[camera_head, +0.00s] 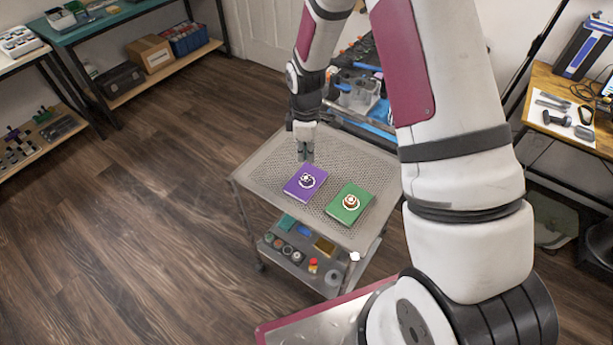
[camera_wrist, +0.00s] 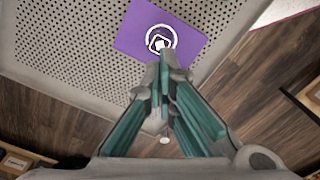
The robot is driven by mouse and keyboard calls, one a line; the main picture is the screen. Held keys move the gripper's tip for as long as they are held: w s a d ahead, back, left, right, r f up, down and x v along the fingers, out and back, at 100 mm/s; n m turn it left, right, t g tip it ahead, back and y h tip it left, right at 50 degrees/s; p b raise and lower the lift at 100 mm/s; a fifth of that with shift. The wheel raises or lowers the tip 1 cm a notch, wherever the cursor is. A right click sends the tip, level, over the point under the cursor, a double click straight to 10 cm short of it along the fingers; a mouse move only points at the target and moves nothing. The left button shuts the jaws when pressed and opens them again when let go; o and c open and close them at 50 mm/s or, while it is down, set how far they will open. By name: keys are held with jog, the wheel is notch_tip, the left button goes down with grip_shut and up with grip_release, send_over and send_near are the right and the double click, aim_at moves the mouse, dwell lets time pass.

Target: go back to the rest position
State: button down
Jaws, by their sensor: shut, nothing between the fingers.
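My gripper (camera_head: 305,151) is shut and empty. In the head view it points down over the perforated top of a grey metal cart (camera_head: 268,165), just behind a purple board (camera_head: 297,191) with a round white mark. In the wrist view the closed fingertips (camera_wrist: 166,62) appear at the lower edge of the purple board (camera_wrist: 190,30); I cannot tell the exact height above it. My arm reaches in from the right side of the head view.
A green board (camera_head: 341,214) with a round white and brown mark lies beside the purple one. The cart's lower shelf (camera_head: 268,247) holds several small items. A wooden table (camera_head: 543,85) with tools stands at the right. Open wooden floor (camera_head: 130,210) lies to the left.

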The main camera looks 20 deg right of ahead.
dwell(0.4)
jog(key=s+r+m+t, duration=0.1)
jog(key=s+r+m, duration=0.25)
jog(key=r, duration=0.85)
jog(key=s+r+m+t, duration=0.1)
jog(key=s+r+m, duration=0.25)
jog(key=r, duration=0.75)
jog(key=s+r+m+t, duration=0.1)
jog(key=s+r+m, duration=0.1)
jog(key=s, duration=0.4)
jog(key=s+r+m+t, duration=0.1)
jog(key=s+r+m, duration=0.1)
jog(key=s+r, duration=0.3)
jog(key=s+r+m+t, duration=0.1)
jog(key=s+r+m, duration=0.1)
jog(key=s, duration=0.6)
jog(key=shift+v, duration=0.9)
jog(key=shift+d, duration=0.1)
